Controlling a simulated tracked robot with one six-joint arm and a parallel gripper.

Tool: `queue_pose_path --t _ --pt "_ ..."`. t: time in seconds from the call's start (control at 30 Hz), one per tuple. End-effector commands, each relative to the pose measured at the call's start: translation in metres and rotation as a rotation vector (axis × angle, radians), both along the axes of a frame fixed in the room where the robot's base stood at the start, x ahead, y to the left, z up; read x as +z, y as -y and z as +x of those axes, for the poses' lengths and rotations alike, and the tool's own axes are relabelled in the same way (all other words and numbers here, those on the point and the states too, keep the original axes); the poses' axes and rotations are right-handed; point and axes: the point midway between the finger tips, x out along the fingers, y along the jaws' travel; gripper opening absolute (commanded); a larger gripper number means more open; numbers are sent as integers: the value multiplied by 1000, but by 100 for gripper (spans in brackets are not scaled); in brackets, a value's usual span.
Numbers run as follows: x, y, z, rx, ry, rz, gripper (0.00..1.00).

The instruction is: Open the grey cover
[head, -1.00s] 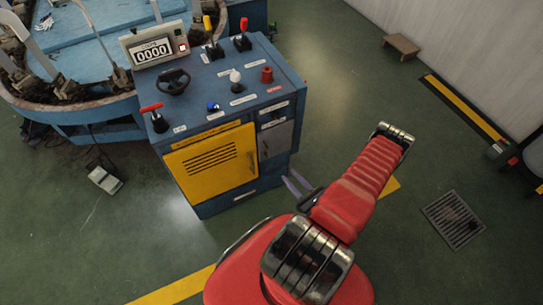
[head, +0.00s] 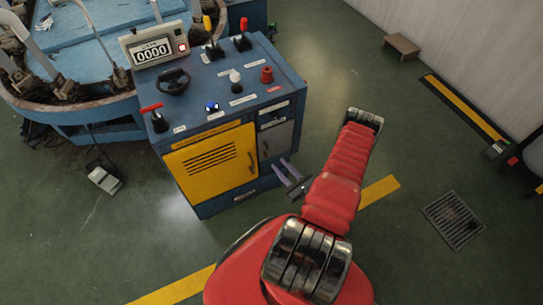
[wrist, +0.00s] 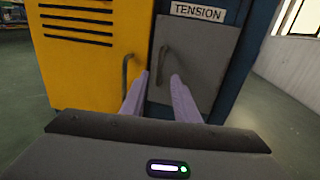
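The grey cover (head: 276,141) is a small panel on the front right of the blue cabinet. It looks shut. In the wrist view the grey cover (wrist: 207,58) sits below a "TENSION" label and has a dark curved handle (wrist: 162,48) near its left edge. My gripper (head: 286,163) is in front of the cabinet, by the cover's lower part. In the wrist view the two purple fingers of my gripper (wrist: 158,77) are apart, with the handle's lower end between their tips in the picture. I cannot tell whether they touch it.
A yellow door (wrist: 85,60) with its own handle (wrist: 127,72) is just left of the cover. The blue cabinet (head: 285,80) carries knobs, levers and a counter reading 0000. A pedal (head: 104,179) lies on the floor at left. The floor at right is open around a drain grate (head: 453,219).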

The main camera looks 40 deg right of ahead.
Motion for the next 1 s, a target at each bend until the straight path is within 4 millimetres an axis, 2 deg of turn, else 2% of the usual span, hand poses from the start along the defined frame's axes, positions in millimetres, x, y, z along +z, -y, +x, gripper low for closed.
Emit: queue_pose_path --t 0.6,1.0 --pt "0 5 66 2 0 0 28" --pt "0 6 72 0 0 1 28"
